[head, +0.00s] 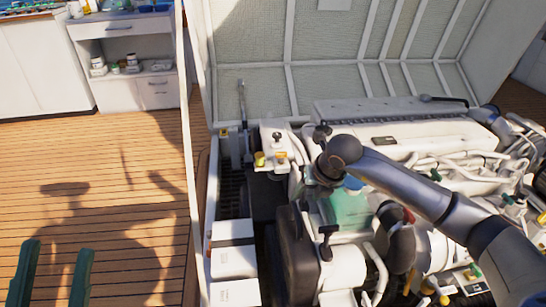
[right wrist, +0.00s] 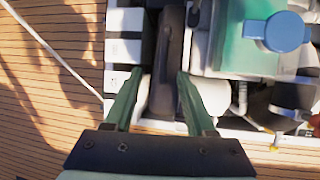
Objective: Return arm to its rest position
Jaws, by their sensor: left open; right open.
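My right arm (head: 430,200) reaches in from the right in the head view, over the engine (head: 400,140). Its wrist end is above the engine's left part, near a green tank (head: 348,210) with a blue cap (head: 353,183). In the right wrist view my right gripper (right wrist: 160,74) is open, with no object held between its green fingers. The tank (right wrist: 240,45) and blue cap (right wrist: 283,32) show to the right of the fingers there. My left gripper (head: 58,249) is open and empty at the lower left of the head view, over the wooden deck.
The raised hatch lid (head: 340,50) stands behind the engine. White boxes (head: 234,262) line the bay's left side, and they show in the right wrist view (right wrist: 124,50). A white cabinet (head: 135,60) stands at the back left. The deck (head: 110,180) is clear.

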